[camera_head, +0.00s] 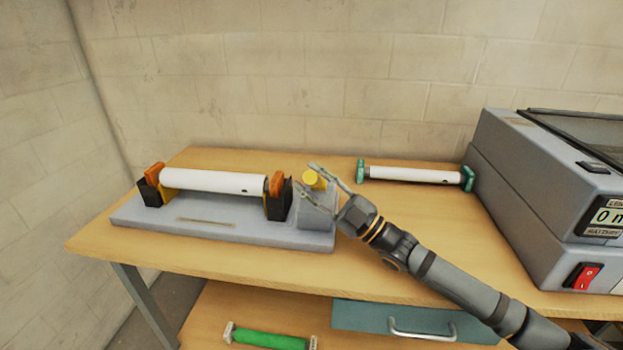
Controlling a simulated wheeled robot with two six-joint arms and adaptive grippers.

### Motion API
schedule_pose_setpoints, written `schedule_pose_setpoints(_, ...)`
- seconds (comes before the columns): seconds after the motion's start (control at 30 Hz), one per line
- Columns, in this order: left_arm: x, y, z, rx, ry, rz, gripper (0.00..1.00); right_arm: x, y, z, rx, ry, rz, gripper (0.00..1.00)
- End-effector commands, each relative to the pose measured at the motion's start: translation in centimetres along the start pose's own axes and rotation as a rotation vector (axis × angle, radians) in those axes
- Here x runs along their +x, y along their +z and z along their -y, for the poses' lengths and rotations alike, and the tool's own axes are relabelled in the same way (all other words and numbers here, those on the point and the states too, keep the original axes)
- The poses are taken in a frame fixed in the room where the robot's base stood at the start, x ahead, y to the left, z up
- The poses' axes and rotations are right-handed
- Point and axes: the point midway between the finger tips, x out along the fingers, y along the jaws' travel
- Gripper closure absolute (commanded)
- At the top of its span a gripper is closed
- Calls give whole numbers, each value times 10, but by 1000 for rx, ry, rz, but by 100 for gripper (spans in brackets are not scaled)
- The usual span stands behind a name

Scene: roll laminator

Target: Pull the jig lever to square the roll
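The grey jig (205,224) lies on the left part of the wooden table. A white roll (217,181) with orange end caps rests across its two black holders. At the jig's right end stands a grey block (317,210) with a yellow knob (314,180), which looks like the lever's end. My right gripper (311,175) comes in from the right. Its fingers are spread on either side of the yellow knob, and nothing is clearly clamped. Whether a finger touches the knob I cannot tell. My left gripper is not in view.
A second white roll (412,174) with green ends lies at the back of the table (380,255). The grey laminator (545,190) with a red switch stands at the right. A green roll (268,339) lies on the lower shelf, left of a teal drawer (365,317).

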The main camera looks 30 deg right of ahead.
Motion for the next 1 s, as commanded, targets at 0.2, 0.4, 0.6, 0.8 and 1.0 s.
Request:
schedule_pose_setpoints(0.2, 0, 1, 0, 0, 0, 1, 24, 1, -2, -1, 2, 3, -6, 52)
schedule_pose_setpoints(0.4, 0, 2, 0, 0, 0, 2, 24, 2, -4, -3, 2, 4, -9, 52)
schedule_pose_setpoints(0.6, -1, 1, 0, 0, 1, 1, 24, 10, -14, -15, 1, 2, -11, 52)
schedule_pose_setpoints(0.8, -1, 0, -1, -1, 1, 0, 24, 23, -30, -34, -2, 0, -12, 52)
schedule_pose_setpoints(1.0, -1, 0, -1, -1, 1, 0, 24, 36, -48, -55, -6, -3, -8, 52)
